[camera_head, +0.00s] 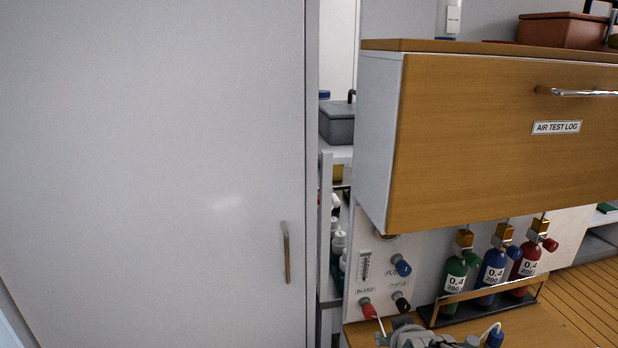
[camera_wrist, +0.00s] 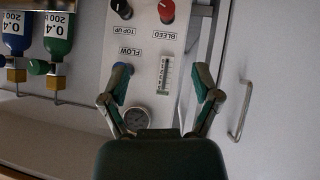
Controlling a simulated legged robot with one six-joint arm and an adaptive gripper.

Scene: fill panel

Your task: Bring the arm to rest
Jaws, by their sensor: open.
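My gripper (camera_wrist: 162,72) shows in the wrist view with its two fingers spread apart and nothing between them. Beyond the fingers is the white fill panel (camera_wrist: 148,60), which appears upside down there, with a gauge (camera_wrist: 136,117), a flow tube (camera_wrist: 164,78), and a red bleed knob (camera_wrist: 166,11). The fingers appear apart from the panel, though the exact gap is unclear. In the head view, the panel (camera_head: 376,250) stands below the wooden cabinet, and grey parts of my arm show at the bottom edge. The fingers cannot be made out in the head view.
Green (camera_head: 453,279), blue (camera_head: 491,271) and red (camera_head: 525,262) bottles stand in a rack right of the panel. The wooden AIR TEST LOG drawer (camera_head: 490,150) overhangs them. A large pale door (camera_head: 150,170) with a vertical handle (camera_head: 286,252) fills the left.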

